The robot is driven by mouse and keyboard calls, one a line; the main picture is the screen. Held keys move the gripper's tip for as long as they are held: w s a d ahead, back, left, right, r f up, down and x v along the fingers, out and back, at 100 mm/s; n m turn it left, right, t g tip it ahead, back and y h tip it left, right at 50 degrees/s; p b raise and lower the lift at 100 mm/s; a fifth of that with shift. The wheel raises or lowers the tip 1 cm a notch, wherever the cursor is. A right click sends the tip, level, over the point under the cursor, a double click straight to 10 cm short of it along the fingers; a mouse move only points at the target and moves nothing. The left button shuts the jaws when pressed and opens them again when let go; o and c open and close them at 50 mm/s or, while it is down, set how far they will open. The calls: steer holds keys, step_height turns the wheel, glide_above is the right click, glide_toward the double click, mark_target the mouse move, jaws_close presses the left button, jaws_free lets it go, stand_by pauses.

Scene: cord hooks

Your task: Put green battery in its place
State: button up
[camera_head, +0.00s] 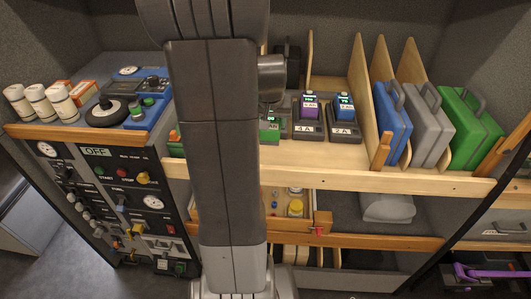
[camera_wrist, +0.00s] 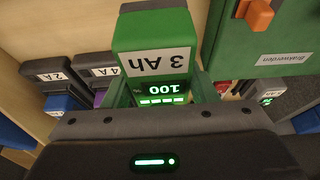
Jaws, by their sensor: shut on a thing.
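The green battery (camera_wrist: 155,38), labelled "3 Ah" with a small display reading 100, fills the upper middle of the wrist view, upside down. My gripper (camera_wrist: 163,88) is shut on it, with a finger on each side. In the head view a green part with a white label (camera_head: 269,130) shows just right of my arm, probably this battery. Chargers marked 4 A (camera_head: 305,130) and 2 A (camera_head: 344,130) stand to its right, holding a purple battery (camera_head: 309,103) and a blue battery (camera_head: 345,103). What lies under the green battery is hidden.
A green case with an orange latch (camera_wrist: 258,14) is close beside my gripper in the wrist view. Another charger (camera_wrist: 268,91) shows partly there. In the head view, blue (camera_head: 391,125), grey and green cases stand between wooden dividers. My arm hides the shelf's middle.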

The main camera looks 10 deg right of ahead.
mark_target(271, 126)
step_height(271, 126, down, 5)
steer(key=shift+w+d+r, duration=0.15)
steer(key=shift+r, duration=0.05)
steer(key=shift+f+p, duration=0.3)
steer(key=shift+f, duration=1.75)
steer(key=shift+f, duration=0.2)
steer(key=o, duration=1.3)
steer(key=shift+r, duration=0.1)
steer(key=shift+r, duration=0.3)
steer(key=v, duration=1.1)
steer(key=shift+r+b, duration=0.3)
steer(key=shift+b, duration=0.05)
